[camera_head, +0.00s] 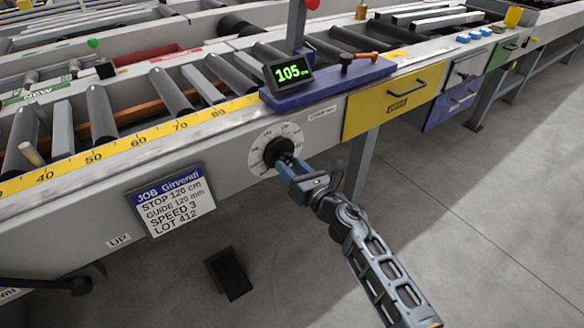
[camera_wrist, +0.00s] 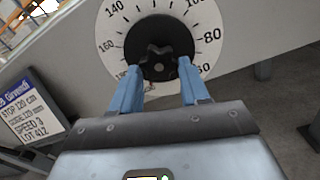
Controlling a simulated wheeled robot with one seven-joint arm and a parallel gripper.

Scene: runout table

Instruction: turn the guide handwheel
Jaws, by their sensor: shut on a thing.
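The guide handwheel is a black knob (camera_wrist: 158,48) in the middle of a white numbered dial (camera_wrist: 109,28) on the grey front rail. In the head view the knob (camera_head: 277,150) and its dial (camera_head: 256,158) sit below the blue stop carriage. My gripper (camera_wrist: 157,72) has its two blue fingers on either side of the knob's dark lobed hub, shut on it. In the head view my gripper (camera_head: 287,168) reaches the knob from the lower right and hides part of the dial. Numbers such as 140, 160 and 80 show on the dial. A pointer is hard to make out.
A job card (camera_head: 172,205) reads stop 120 cm, guide 120 mm, speed 3, lot 412. A green display (camera_head: 290,74) reads 105 on the blue carriage (camera_head: 330,84). A yellow drawer (camera_head: 392,101) is to the right. A dark box (camera_head: 229,274) lies on the floor.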

